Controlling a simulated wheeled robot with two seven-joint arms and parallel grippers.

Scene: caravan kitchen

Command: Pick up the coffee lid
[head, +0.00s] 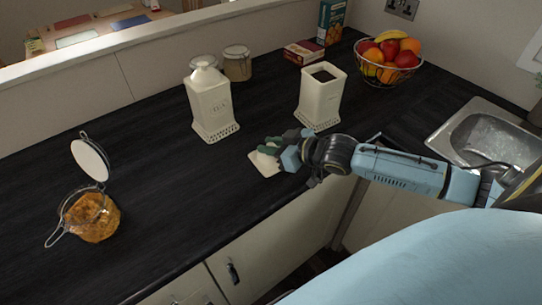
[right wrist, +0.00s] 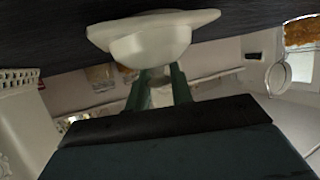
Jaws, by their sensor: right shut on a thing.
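The coffee lid is a cream, squarish lid (head: 263,163) with a rounded knob, near the front edge of the dark counter. In the right wrist view the lid (right wrist: 150,38) shows large, close to the dark counter surface. My right gripper (head: 273,150) is shut on it, with the fingers (right wrist: 160,80) at the knob. I cannot tell whether the lid touches the counter. A cream canister (head: 318,100) with an open top stands behind the gripper to the right. My left gripper is not in view.
A lidded cream canister (head: 210,105) stands behind to the left, with glass jars (head: 237,65) beyond. A fruit basket (head: 388,62), a red box (head: 303,51) and a sink (head: 485,135) are to the right. The counter's left middle is clear.

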